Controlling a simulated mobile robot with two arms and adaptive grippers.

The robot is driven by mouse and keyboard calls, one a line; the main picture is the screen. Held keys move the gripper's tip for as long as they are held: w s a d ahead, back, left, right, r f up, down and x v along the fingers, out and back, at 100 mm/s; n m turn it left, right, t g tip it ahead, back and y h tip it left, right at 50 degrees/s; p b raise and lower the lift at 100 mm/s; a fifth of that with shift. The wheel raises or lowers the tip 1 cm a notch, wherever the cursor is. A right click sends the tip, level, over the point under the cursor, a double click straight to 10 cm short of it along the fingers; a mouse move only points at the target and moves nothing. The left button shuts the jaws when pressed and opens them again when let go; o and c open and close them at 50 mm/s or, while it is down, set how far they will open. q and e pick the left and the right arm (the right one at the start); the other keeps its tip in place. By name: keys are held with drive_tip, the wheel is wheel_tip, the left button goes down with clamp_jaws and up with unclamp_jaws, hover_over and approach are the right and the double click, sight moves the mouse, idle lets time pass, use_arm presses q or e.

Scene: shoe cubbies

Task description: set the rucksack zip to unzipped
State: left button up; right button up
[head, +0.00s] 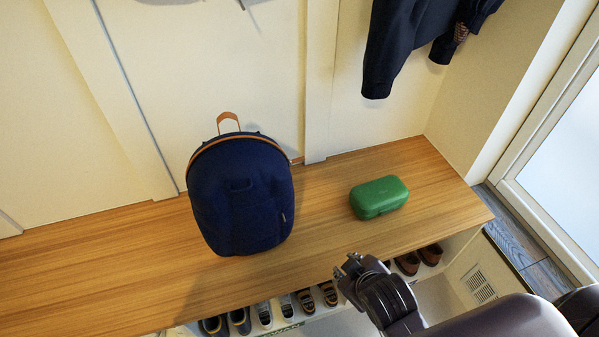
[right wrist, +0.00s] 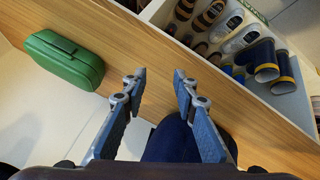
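The navy rucksack (head: 240,200) stands upright on the wooden bench, against the cream wall panel, in the head view. An orange zip line (head: 222,140) arches over its top edge, below a tan carry loop (head: 228,122). No gap shows along the zip, but its exact state is too small to tell. My right gripper (head: 352,266) is at the bench's front edge, right of the rucksack and apart from it. In the right wrist view its fingers (right wrist: 158,76) are spread and empty, with part of the rucksack (right wrist: 172,140) behind them. My left gripper is not in view.
A green case (head: 379,197) lies on the bench (head: 100,260) to the rucksack's right. Several shoes (head: 285,308) sit in cubbies below the front edge. A dark jacket (head: 395,50) hangs above. The bench left of the rucksack is clear.

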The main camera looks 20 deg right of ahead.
drive_tip(key=w+r+n+t, duration=0.6)
drive_tip(key=w+r, duration=0.4)
drive_tip(key=n+t+y, duration=0.2)
drive_tip(key=n+t, duration=0.3)
drive_tip(key=n, duration=0.4)
approach(300, 160)
drive_tip(key=w, duration=0.7)
drive_tip(key=w+b, duration=0.1)
drive_tip(key=w, duration=0.1)
drive_tip(key=shift+a+r, duration=0.15)
drive_tip(key=shift+a, duration=0.1)
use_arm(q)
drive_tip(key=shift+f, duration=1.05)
use_arm(e)
drive_tip(key=shift+w+m, duration=0.3)
drive_tip(key=shift+w, duration=0.4)
drive_tip(key=shift+c, duration=0.3)
clamp_jaws()
